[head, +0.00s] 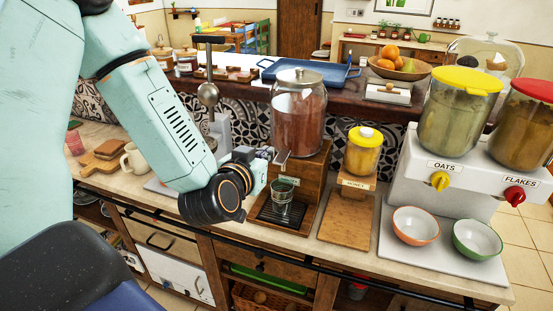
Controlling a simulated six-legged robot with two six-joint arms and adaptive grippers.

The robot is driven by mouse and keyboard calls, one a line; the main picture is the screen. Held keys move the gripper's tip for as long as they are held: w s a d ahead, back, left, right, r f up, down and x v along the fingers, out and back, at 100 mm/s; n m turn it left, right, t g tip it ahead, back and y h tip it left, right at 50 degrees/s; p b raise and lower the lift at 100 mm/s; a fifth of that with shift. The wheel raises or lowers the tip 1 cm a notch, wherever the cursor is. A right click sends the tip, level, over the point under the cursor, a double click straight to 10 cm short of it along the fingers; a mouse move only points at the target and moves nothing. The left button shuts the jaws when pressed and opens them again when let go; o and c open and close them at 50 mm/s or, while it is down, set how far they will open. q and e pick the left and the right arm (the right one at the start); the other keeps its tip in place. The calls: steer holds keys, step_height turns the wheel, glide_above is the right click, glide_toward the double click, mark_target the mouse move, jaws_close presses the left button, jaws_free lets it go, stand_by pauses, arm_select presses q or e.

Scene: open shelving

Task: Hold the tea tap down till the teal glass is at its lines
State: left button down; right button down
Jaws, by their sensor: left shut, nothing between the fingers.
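A big glass tea jar (299,118) with a reddish-brown filling and a metal lid stands on a wooden stand. Its tea tap (282,161) sticks out low at the front. The teal glass (282,193) stands upright under the tap on the dark drip tray (264,214). Its lines and the level in it are too small to read. My left gripper (264,161) is shut and empty, just left of the tap and above the glass. I cannot tell whether it touches the tap. My right gripper is out of view.
A honey jar (363,156) stands to the right above a wooden board (347,220). Further right are the oats dispenser (455,125), the flakes dispenser (524,125), an orange bowl (415,226) and a green bowl (477,239). A cream mug (134,160) stands at left.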

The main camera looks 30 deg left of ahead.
arm_select(q)
glide_above(282, 157)
steer(key=f+v, duration=0.1)
steer(key=v, duration=0.3)
steer(key=f, duration=0.2)
step_height(282, 157, down, 4)
steer(key=shift+s+r, duration=0.1)
steer(key=shift+r, duration=0.05)
